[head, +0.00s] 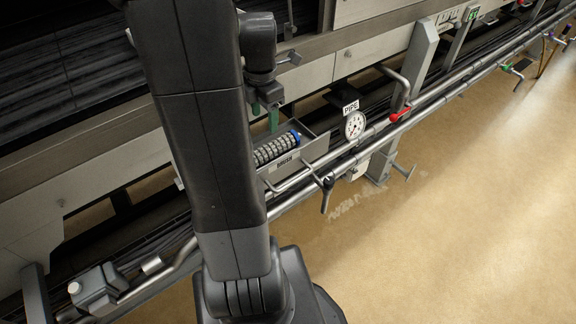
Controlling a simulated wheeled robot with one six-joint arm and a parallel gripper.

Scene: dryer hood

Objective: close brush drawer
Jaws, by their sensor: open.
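The brush drawer (312,147) is a grey metal tray with a label on its front face. It stands pulled out from the machine's side panel. A grey bristled roller brush (276,148) with a blue end lies in it. My gripper (265,115) has green fingertips, pointing down, with a gap between them and nothing held. In the picture it is just above the drawer, near its back left part; I cannot tell the height between them. My arm hides the left part of the drawer.
Long steel pipes (440,100) run along the machine in front of the drawer. A pressure gauge (354,125) under a "PIPE" sign (350,107), a dark valve handle (326,192) and a red-handled valve (400,114) are close by. The tan floor (440,230) is clear.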

